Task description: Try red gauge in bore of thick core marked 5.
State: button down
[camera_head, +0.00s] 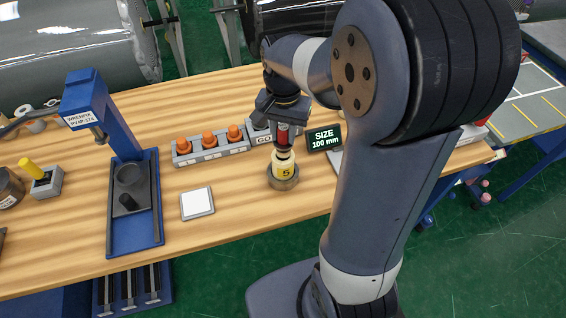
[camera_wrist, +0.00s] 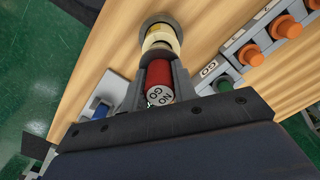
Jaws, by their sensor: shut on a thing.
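My gripper (camera_head: 284,124) is shut on the red gauge (camera_head: 283,137), which stands roughly upright. In the wrist view the red gauge (camera_wrist: 158,74) sits between the fingers (camera_wrist: 156,88), its end face marked NO GO. Below it is the thick cream core (camera_head: 284,168) with a yellow label marked 5, standing in a round grey holder (camera_head: 284,183). The core also shows in the wrist view (camera_wrist: 160,40). The gauge's dark lower end is in line with the core's top and meets it; I cannot tell how deep it is in the bore.
A grey rack (camera_head: 212,151) with several orange pieces stands behind. A green gauge (camera_wrist: 229,84) sits by a GO label. The SIZE 100 mm display (camera_head: 324,138) is close on the right.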

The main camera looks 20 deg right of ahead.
jog(key=shift+r+p, duration=1.1)
jog(key=shift+r, duration=0.35)
